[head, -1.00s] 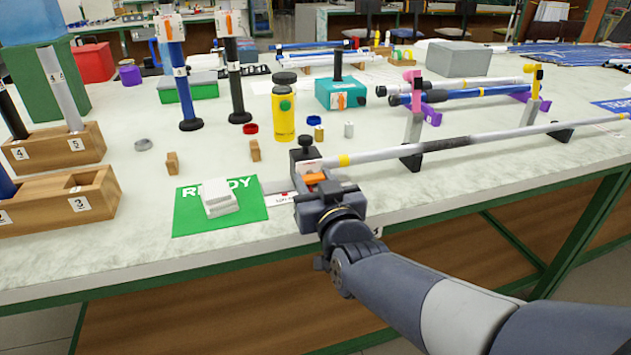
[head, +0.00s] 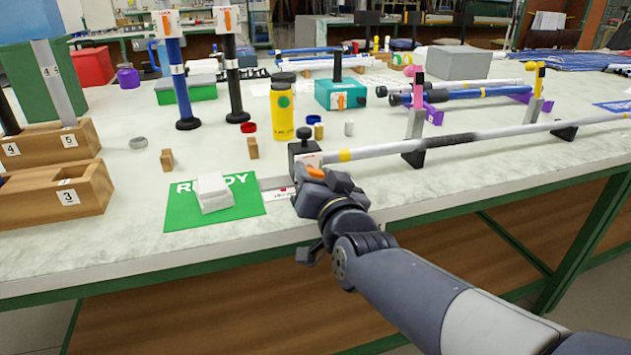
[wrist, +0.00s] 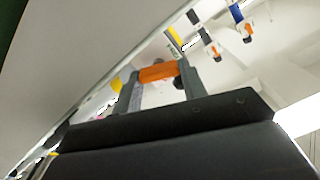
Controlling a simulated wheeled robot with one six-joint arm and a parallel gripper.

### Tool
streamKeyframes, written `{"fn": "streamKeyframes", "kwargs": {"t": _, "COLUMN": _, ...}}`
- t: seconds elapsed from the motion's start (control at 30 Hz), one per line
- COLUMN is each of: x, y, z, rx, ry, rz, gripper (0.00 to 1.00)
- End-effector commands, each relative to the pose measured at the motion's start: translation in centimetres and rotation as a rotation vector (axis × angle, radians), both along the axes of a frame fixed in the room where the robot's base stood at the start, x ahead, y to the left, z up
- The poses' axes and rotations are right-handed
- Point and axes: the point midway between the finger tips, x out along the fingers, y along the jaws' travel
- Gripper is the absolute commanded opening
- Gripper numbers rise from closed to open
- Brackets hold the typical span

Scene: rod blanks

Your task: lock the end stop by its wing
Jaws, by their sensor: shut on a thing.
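The end stop (head: 302,154) is a dark block with a black knob and a white face, at the left end of a long grey rod (head: 385,149) with a yellow band. Its orange wing (head: 316,173) shows just at my gripper (head: 322,180). In the wrist view the orange wing (wrist: 158,73) lies crosswise between the two fingers of my gripper (wrist: 160,75). The gripper is shut on the wing. The gripper body hides the lower part of the stop in the head view.
A green READY mat (head: 185,213) with a white block (head: 213,193) lies to the left. Dark rod supports (head: 413,158) stand to the right. A yellow bottle (head: 282,107) stands behind the stop. The table's front edge runs under my arm.

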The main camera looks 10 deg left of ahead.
Motion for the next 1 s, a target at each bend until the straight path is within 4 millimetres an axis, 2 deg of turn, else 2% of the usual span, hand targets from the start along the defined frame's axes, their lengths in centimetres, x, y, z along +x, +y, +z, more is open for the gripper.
{"fn": "streamKeyframes", "kwargs": {"t": 0.17, "x": 0.0, "y": 0.0, "z": 0.0, "rx": -0.001, "ry": 0.000, "rz": 0.000, "gripper": 0.17}}
{"fn": "streamKeyframes", "kwargs": {"t": 0.2, "x": 0.0, "y": 0.0, "z": 0.0, "rx": -0.002, "ry": 0.001, "rz": -0.001, "gripper": 0.41}}
{"fn": "streamKeyframes", "kwargs": {"t": 0.47, "x": 0.0, "y": 0.0, "z": 0.0, "rx": -0.002, "ry": 0.000, "rz": 0.000, "gripper": 0.62}}
{"fn": "streamKeyframes", "kwargs": {"t": 0.77, "x": -0.3, "y": -0.2, "z": 0.1, "rx": -0.003, "ry": -0.001, "rz": 0.000, "gripper": 0.62}}
{"fn": "streamKeyframes", "kwargs": {"t": 1.0, "x": -3.1, "y": -1.9, "z": 0.3, "rx": -0.002, "ry": -0.001, "rz": 0.001, "gripper": 0.62}}
